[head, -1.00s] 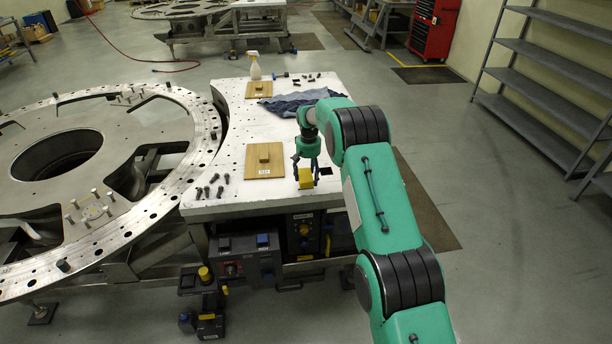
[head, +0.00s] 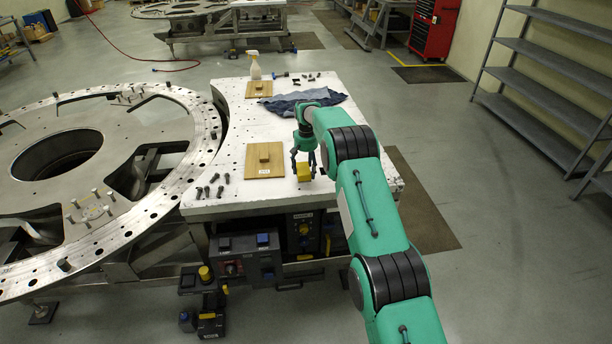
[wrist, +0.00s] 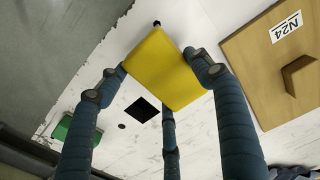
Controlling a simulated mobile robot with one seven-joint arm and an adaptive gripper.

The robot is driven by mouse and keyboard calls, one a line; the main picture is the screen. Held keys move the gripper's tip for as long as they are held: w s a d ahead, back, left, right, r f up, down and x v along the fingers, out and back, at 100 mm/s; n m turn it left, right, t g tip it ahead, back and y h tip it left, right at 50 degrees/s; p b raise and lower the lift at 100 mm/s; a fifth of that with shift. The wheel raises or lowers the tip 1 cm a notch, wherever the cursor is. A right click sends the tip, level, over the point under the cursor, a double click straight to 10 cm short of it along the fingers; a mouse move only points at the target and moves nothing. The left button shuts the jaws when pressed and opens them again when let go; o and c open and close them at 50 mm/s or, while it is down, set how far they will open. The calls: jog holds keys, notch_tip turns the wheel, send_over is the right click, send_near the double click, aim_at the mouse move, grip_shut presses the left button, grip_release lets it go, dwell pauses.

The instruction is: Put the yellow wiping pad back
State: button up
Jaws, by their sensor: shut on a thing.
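My gripper (head: 303,170) is shut on the yellow wiping pad (head: 304,173) over the right front part of the white table top (head: 225,200). In the wrist view the yellow pad (wrist: 160,70) sits between blue-grey fingers, tilted in the picture. A black square opening (wrist: 142,110) shows in the table surface beside the pad; the arm hides it in the head view. I cannot tell the exact gap between pad and table.
A wooden board (head: 252,172) with a knob and an N24 label lies left of the pad. Several dark bolts (head: 212,187) lie further left. A blue cloth (head: 285,105), a spray bottle (head: 255,68) and another board (head: 258,92) are behind. A green block (wrist: 72,132) shows in the wrist view.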

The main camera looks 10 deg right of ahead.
aim_at(306, 168)
jog(key=shift+f, duration=0.1)
jog(key=shift+f, duration=1.65)
jog(key=o, duration=1.3)
jog(key=shift+f, duration=0.1)
notch_tip(306, 168, up, 12)
